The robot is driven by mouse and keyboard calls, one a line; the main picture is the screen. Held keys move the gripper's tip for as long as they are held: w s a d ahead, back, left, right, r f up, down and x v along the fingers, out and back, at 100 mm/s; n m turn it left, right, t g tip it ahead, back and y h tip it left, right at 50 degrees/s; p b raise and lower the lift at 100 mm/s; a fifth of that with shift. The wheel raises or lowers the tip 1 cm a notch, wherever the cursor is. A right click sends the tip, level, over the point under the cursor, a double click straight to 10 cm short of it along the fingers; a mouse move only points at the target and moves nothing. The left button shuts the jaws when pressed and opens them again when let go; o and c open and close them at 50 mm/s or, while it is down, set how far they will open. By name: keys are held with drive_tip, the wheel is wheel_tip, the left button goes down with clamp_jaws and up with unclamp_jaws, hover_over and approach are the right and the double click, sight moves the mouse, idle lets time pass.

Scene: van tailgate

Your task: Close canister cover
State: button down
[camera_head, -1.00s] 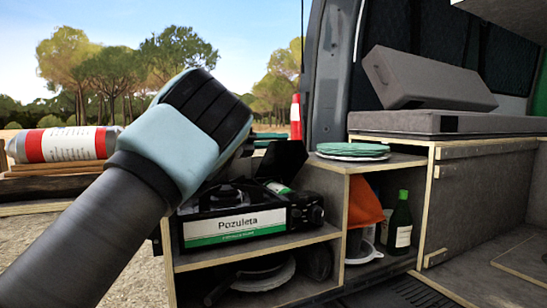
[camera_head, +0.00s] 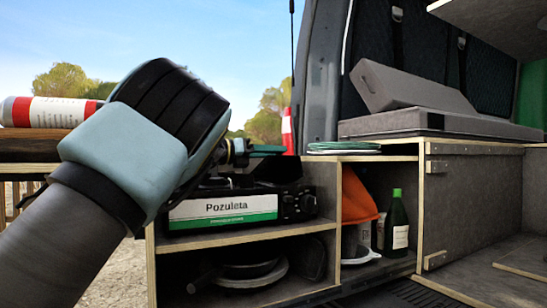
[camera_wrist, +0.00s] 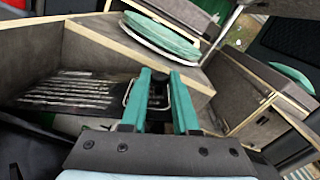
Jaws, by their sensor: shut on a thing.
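The camping stove (camera_head: 222,209) labelled "Pozuleta" sits on the upper shelf of the wooden unit. Its dark canister cover (camera_head: 285,170) stands raised at the stove's right end. In the wrist view the cover (camera_wrist: 75,90) is a dark plate with pale printed lines, left of and behind the fingers. My gripper (camera_head: 272,150) reaches over the stove from the left, its teal fingers at the cover's upper edge. In the wrist view my gripper (camera_wrist: 159,75) is shut on the cover, with a narrow gap between the fingers. The exact contact is partly hidden.
Green plates (camera_head: 343,147) lie on the counter close right of the fingers. A side panel stands beside the stove. Pans (camera_head: 250,270) fill the lower shelf. A canister (camera_head: 50,112) lies at far left.

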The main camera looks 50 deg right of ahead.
idle(0.3)
drive_tip(key=c, duration=0.7)
unclamp_jaws()
wheel_tip(320, 180, up, 10)
drive_tip(key=shift+p, duration=1.25)
drive_tip(key=shift+r, duration=0.1)
